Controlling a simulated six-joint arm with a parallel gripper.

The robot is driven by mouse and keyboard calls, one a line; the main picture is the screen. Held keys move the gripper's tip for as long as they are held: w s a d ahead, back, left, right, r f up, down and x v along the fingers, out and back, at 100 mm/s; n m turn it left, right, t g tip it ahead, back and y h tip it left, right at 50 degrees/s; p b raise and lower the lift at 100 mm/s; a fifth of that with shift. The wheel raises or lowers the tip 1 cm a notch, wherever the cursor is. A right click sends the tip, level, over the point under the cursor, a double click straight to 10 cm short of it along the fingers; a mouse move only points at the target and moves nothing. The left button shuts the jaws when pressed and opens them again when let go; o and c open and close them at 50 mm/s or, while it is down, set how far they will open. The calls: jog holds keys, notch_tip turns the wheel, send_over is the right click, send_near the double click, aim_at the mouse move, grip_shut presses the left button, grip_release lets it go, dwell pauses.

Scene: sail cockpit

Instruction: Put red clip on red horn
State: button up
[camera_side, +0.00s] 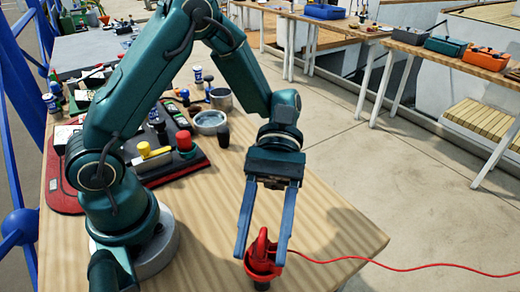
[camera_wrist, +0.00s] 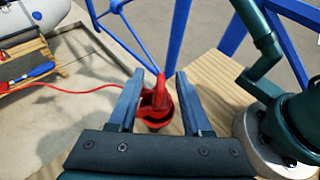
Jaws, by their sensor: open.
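A red piece (camera_side: 263,258) with a thin red cord stands near the front edge of the wooden table. I take it for the red clip; it has a round base and an upright loop. It shows in the wrist view (camera_wrist: 157,108) between my finger pads. My gripper (camera_side: 260,257) points down, open, with one blue finger on each side of the piece; firm contact cannot be told. A red knob (camera_side: 184,140) on a dark panel at the left is possibly the red horn, but I cannot tell for sure.
The panel (camera_side: 200,164) also carries a yellow handle (camera_side: 154,156). A grey bowl (camera_side: 209,122) and a dark cup (camera_side: 223,136) stand behind it. The red cord (camera_side: 400,268) runs right, off the table. The wood between panel and gripper is clear.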

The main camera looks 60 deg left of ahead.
jog(key=v, duration=0.9)
jog(key=s+a+m+t+y, duration=0.2)
jog(key=a+m+t+y, duration=0.2)
jog(key=t, duration=0.3)
jog(key=s+a+r+m+t+y, duration=0.1)
jog(key=s+a+m+t+y, duration=0.2)
jog(key=t, duration=0.5)
jog(key=shift+a+r+m+y, duration=0.25)
jog(key=shift+a+m+y, duration=0.4)
jog(key=shift+m+y, duration=0.45)
